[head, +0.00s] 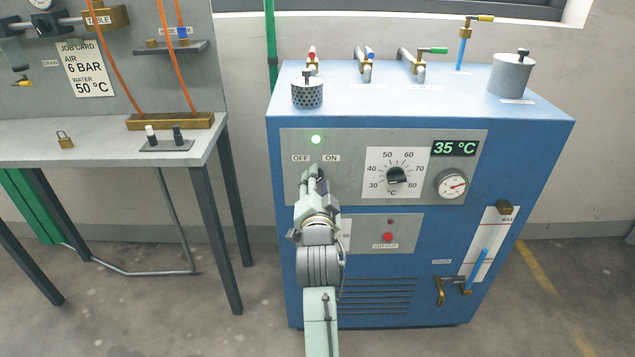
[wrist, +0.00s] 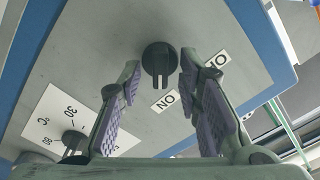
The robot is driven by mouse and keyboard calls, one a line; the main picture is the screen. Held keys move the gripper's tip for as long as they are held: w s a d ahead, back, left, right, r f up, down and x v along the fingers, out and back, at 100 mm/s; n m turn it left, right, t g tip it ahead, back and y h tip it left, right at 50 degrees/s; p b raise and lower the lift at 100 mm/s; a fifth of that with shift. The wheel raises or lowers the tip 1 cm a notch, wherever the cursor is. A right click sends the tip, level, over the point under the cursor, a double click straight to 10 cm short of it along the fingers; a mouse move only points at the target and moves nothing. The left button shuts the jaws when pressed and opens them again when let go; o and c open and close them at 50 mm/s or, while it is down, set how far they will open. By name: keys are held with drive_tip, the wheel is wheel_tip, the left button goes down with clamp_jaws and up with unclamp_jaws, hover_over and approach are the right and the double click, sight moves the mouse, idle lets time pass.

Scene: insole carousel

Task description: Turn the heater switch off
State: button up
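The heater switch (wrist: 158,58) is a dark round knob with a bar grip on the grey panel (head: 468,148). In the wrist view its bar points down the picture, with its end close to the ON label (wrist: 165,101). The OFF label (wrist: 216,61) lies to the right. My gripper (wrist: 160,77) is open, with one purple-padded finger on each side of the switch; contact does not show. In the head view my gripper (head: 314,172) covers the switch below the OFF and ON labels. A green lamp (head: 316,139) above them is lit.
A temperature dial (head: 396,175), a display reading 35 °C (head: 454,148) and a round gauge (head: 450,184) sit to the right on the blue cabinet (head: 540,125). A red cut-out button (head: 387,237) is below. A workbench (head: 100,150) stands at left.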

drive_tip(key=shift+c, duration=0.3)
clamp_jaws()
drive_tip(key=shift+n, duration=0.3)
drive_tip(key=shift+a+n, duration=0.2)
drive_tip(key=shift+n, duration=4.1)
drive_tip(key=shift+a+n, duration=0.15)
drive_tip(key=shift+n, duration=4.15)
drive_tip(key=shift+o, duration=0.3)
unclamp_jaws()
